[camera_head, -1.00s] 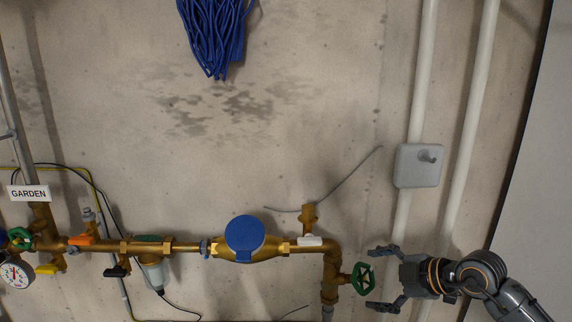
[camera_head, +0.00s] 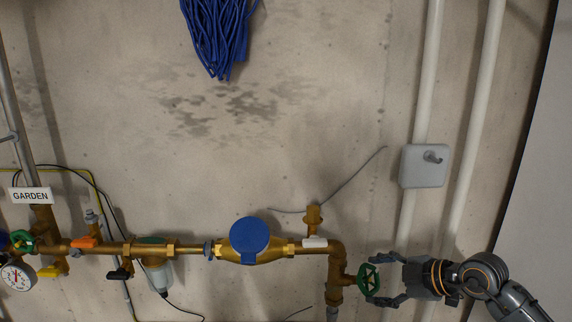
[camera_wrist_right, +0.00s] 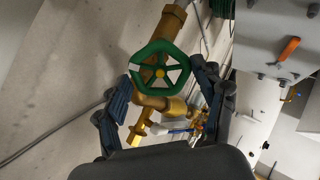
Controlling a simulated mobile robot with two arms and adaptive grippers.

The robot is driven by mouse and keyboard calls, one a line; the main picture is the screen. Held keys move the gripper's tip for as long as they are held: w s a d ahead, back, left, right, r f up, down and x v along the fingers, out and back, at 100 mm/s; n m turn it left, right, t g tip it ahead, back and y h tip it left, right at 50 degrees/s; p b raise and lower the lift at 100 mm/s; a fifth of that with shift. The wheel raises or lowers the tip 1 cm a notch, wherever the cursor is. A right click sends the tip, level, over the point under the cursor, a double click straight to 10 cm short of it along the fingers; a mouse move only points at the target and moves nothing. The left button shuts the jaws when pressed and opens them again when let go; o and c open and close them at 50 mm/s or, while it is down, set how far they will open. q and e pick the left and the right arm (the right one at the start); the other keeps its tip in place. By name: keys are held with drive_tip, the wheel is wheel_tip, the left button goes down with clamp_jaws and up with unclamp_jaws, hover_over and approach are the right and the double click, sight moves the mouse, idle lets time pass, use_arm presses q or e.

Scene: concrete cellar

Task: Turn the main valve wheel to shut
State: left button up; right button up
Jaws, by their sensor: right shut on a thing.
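The green valve wheel (camera_head: 369,279) sits at the right end of the brass pipe run, on a brass valve body (camera_head: 337,282) below the pipe's elbow. My right gripper (camera_head: 373,279) has come in from the right and is shut on this wheel, one finger above and one below it. My left gripper is not in view.
A brass meter with a blue lid (camera_head: 249,236) and a filter (camera_head: 155,268) sit along the pipe. Another green wheel (camera_head: 22,241) is at far left, under the GARDEN sign (camera_head: 31,195). A grey box (camera_head: 424,166) and white vertical pipes (camera_head: 474,140) are above my right gripper.

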drive_tip(key=shift+a+r+m+p, duration=0.1)
drive_tip(key=shift+m+p, duration=1.1)
drive_tip(key=shift+p, duration=0.5)
drive_tip(key=o, duration=1)
drive_tip(key=shift+c, duration=0.2)
drive_tip(key=shift+o, duration=0.9)
drive_tip(key=shift+w+a+f, duration=0.1)
drive_tip(key=shift+f, duration=0.1)
drive_tip(key=p+v, duration=0.2)
drive_tip(key=v, duration=0.4)
drive_tip(key=shift+p, duration=0.35)
